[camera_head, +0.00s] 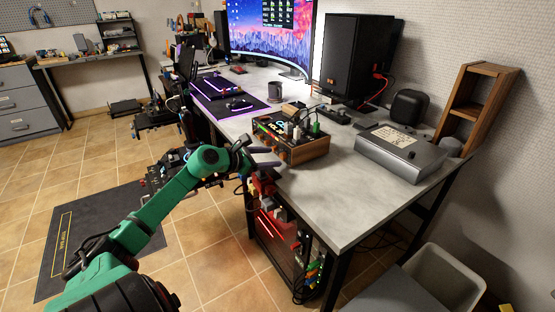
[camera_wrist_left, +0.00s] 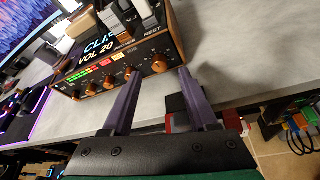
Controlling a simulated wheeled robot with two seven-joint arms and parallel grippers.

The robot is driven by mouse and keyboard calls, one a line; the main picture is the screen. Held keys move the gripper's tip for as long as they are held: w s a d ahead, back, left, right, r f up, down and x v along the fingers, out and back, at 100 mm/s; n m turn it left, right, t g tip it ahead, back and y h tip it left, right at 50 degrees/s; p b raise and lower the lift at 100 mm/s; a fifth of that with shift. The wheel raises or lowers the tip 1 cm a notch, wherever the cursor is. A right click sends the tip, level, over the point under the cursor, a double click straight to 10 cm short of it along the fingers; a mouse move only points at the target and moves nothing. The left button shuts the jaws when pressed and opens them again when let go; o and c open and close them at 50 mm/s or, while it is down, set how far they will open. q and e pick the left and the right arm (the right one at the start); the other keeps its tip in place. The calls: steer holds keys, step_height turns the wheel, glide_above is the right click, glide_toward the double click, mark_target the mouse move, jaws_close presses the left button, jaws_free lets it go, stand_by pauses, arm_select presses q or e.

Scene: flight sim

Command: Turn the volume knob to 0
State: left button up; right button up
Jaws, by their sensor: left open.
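The audio box (camera_head: 290,136) with wooden sides stands near the table's front edge in the head view. I cannot read which knob is the volume one. My left gripper (camera_head: 272,157) has purple fingers, open, pointing at the panel; it also shows in the left wrist view (camera_wrist_left: 160,71). My right gripper is not in view.

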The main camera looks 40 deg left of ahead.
mark_target(281, 156)
arm_select(q)
steer(key=x, duration=0.2)
steer(key=shift+w+a+f, duration=0.1)
steer(key=shift+w+a, duration=0.05)
steer(key=shift+w, duration=0.15)
steer(key=shift+w+d+f, duration=0.15)
steer(key=shift+w+d, duration=0.05)
steer(key=shift+w, duration=0.2)
jaws_close()
